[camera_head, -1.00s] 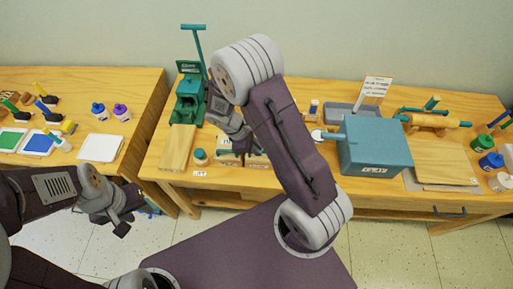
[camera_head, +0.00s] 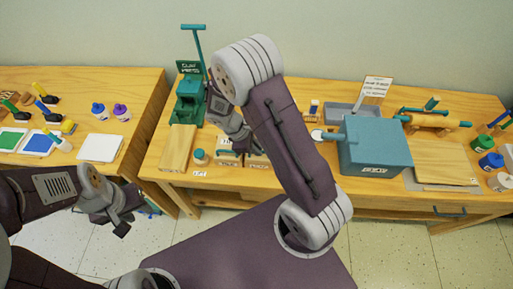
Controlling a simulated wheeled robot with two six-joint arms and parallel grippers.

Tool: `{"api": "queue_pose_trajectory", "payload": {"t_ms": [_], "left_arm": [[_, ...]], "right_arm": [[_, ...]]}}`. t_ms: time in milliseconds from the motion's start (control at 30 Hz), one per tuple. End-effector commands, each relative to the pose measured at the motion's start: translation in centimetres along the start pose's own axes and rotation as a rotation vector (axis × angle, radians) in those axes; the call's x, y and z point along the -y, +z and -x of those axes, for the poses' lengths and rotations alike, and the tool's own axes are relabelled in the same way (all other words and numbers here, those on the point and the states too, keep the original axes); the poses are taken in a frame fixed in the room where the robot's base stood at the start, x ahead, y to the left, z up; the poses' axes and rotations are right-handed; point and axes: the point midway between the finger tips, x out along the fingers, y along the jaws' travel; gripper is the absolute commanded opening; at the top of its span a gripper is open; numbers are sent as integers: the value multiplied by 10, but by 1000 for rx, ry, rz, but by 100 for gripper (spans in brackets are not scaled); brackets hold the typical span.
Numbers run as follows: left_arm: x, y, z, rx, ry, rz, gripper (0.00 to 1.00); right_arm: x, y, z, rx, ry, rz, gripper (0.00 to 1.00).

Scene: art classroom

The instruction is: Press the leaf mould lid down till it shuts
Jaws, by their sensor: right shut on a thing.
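A small pale wooden box with a white label (camera_head: 228,159), which looks like the leaf mould, stands near the front edge of the middle table. Its right part is partly hidden by my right arm. My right gripper (camera_head: 240,146) points down at the box and is shut on a part of it that seems to be the lid. The fingertips and the lid's angle are too small and covered to make out clearly. My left gripper (camera_head: 128,214) hangs empty and open over the floor, left of the table and well away from the box.
A green clay press (camera_head: 188,100) stands behind, with a wooden board (camera_head: 176,148) and a small jar (camera_head: 200,157) to the left. A teal box (camera_head: 375,147), a grey tray (camera_head: 350,112) and a rolling pin (camera_head: 434,120) are on the right. My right arm covers the middle.

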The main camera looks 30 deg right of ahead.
Motion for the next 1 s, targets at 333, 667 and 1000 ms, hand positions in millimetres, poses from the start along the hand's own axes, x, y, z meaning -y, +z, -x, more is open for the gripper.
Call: {"api": "queue_pose_trajectory", "payload": {"t_ms": [333,667,1000], "left_arm": [[0,0,0,0,0,0,37],[0,-3,28,0,0,0,37],[0,-2,25,0,0,0,37]], "right_arm": [[0,0,0,1,-1,0,0],[-20,9,21,0,0,-1,0],[-21,7,18,-2,2,0,24]]}}
